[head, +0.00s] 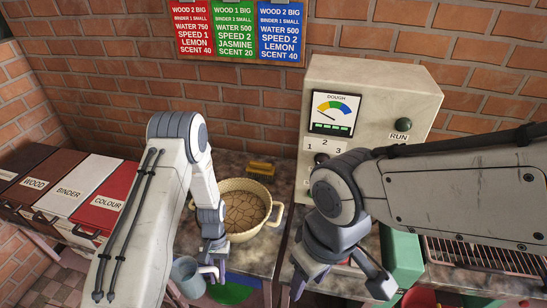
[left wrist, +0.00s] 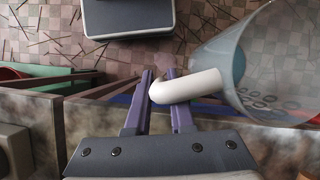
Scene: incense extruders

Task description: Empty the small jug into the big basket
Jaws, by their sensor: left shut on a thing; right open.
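The small jug (head: 187,276) is grey-blue and partly hidden by my left arm in the head view. It also shows in the left wrist view (left wrist: 275,55), with a white handle (left wrist: 190,88). My left gripper (head: 213,272) has its purple fingers (left wrist: 160,85) shut on that handle. The jug hangs at the counter's front edge, in front of and below the basket. The big basket (head: 276,216) is cream, two-handled, and holds a brown, cracked-looking mass. The jug's contents cannot be told. My right gripper (head: 338,277) is open and empty, right of the basket.
A machine with a dough gauge (head: 372,85) stands behind my right arm. A yellow brush (head: 262,168) lies behind the basket. Labelled boxes (head: 75,195) stand at left. A green bowl (head: 232,293) sits below the counter edge. A wire rack (head: 485,258) is at right.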

